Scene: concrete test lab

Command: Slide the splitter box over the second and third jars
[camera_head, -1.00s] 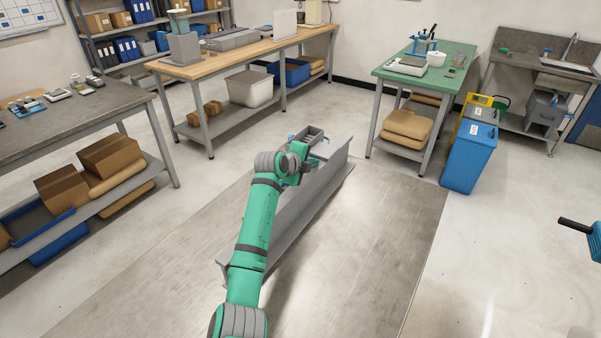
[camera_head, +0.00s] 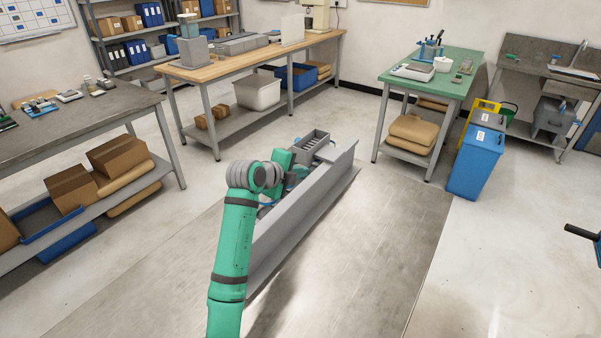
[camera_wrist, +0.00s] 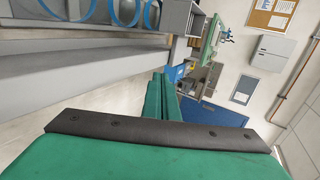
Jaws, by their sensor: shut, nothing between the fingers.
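A grey open-topped box with slots inside (camera_head: 313,145), which looks like the splitter box, stands past the end of my arm, behind a long grey panel. It seems to show at the top of the wrist view (camera_wrist: 195,24). Rounded, glassy grey shapes with blue bands (camera_wrist: 126,10), possibly the jars, are cut off at the top left of the wrist view. I cannot tell which are second and third. My gripper (camera_wrist: 160,86) has its green fingers together and empty, apart from the box. My arm hides much of this area in the head view.
The long grey panel (camera_head: 310,206) stands upright along the near side of the box. The floor right of the panel is clear.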

